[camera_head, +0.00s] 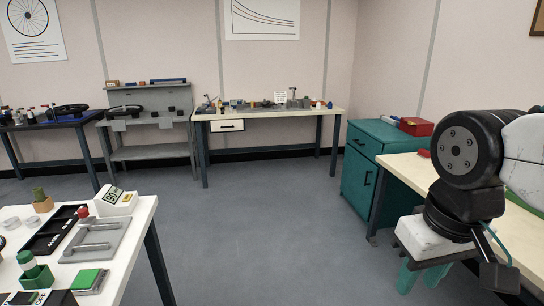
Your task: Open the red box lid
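A red box (416,126) sits on top of the teal cabinet at the right, near the wall. Its lid looks shut, though it is small at this distance. My gripper (418,283) hangs at the lower right, pointing down, with a white body and two green fingers. The fingers stand apart with a gap between them, and nothing shows in the gap. My gripper is well in front of the red box and apart from it.
The teal cabinet (358,185) stands against the right wall beside a cream-topped table (400,168). A white table (136,232) with trays and small parts is at the lower left. Workbenches line the back wall. The grey floor (255,240) between is clear.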

